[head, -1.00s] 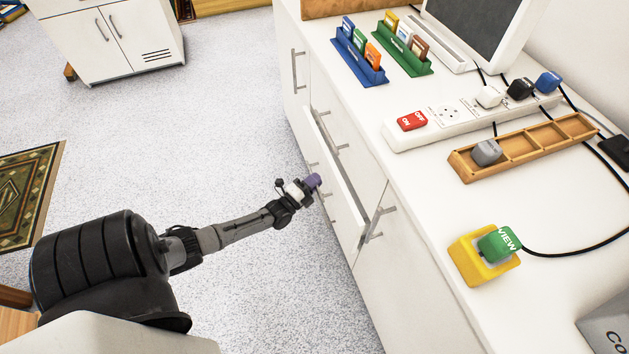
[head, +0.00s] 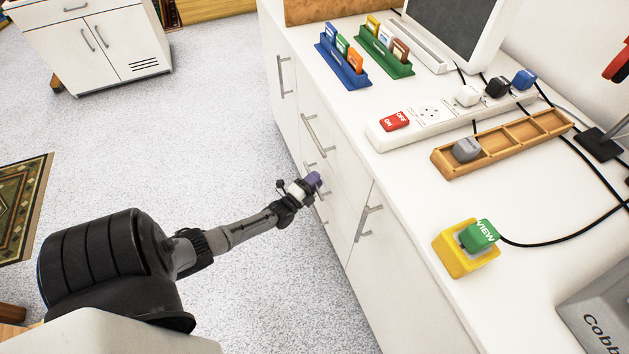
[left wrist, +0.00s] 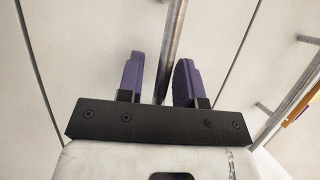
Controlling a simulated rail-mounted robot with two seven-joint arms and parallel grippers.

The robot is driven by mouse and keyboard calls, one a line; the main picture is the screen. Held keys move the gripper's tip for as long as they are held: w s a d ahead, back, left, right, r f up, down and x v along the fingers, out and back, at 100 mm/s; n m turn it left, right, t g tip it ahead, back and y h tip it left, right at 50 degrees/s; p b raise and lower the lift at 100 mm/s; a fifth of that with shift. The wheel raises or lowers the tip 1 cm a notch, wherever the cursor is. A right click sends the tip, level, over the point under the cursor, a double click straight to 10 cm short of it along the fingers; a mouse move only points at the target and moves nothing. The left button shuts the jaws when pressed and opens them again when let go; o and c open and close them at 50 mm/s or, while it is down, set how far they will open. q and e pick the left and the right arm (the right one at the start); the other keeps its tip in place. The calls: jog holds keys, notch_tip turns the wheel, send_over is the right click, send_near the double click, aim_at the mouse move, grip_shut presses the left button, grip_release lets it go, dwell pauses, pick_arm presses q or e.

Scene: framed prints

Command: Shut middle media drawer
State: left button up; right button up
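The white middle drawer (head: 338,200) is in the drawer column of the white cabinet. Its front looks flush with the fronts around it in the head view, though my gripper covers part of it. My left gripper (head: 313,182), with purple fingertips, is at this drawer's handle. In the left wrist view my left gripper (left wrist: 158,80) has its fingers apart. A metal bar handle (left wrist: 172,45) runs between or just beyond them; contact cannot be told. The top drawer's handle (head: 318,136) shows above the gripper. My right gripper is out of view.
The white countertop (head: 400,200) holds a power strip (head: 440,120), a wooden tray (head: 510,145), a yellow block with a green VIEW plug (head: 472,245) and card racks. A cabinet door handle (head: 366,222) projects right of the drawers. Open floor (head: 190,130) lies left.

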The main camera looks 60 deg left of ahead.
pick_arm(q)
jog(key=shift+s, duration=0.1)
jog(key=shift+s, duration=0.1)
jog(key=shift+s+p, duration=0.25)
jog(key=shift+p, duration=0.05)
jog(key=p+v, duration=0.4)
jog(key=v, duration=0.9)
jog(key=shift+d, duration=0.15)
jog(key=shift+f, duration=0.1)
